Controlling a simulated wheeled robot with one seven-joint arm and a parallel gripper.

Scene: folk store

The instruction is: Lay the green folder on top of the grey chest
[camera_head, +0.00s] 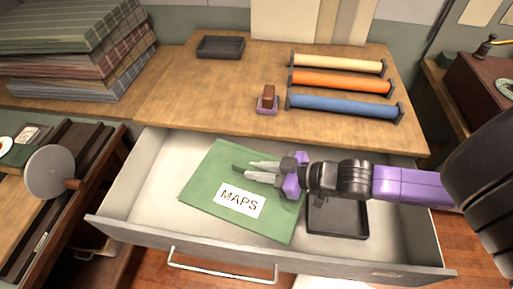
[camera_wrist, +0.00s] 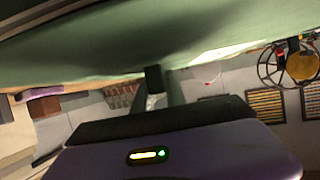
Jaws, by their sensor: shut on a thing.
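The green folder (camera_head: 222,168) has a white "MAPS" label and shows over the inside of an open drawer (camera_head: 160,165). My gripper (camera_head: 248,172) is shut on the folder near its right edge. In the wrist view the folder (camera_wrist: 120,45) spans the top of the picture, close to the fingers. I cannot tell how high it is above the drawer floor. The drawer has a grey front with a bar handle and sits under a wooden top (camera_head: 200,100). This unit seems to be the grey chest; no other grey chest shows.
On the wooden top are a dark tray (camera_head: 220,47), a small purple-and-brown item (camera_head: 267,101) and three rolls, cream, orange (camera_head: 340,81) and blue. Folded plaid cloths (camera_head: 75,50) are stacked at left. A black tray (camera_head: 338,218) lies in the drawer. The top's left middle is clear.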

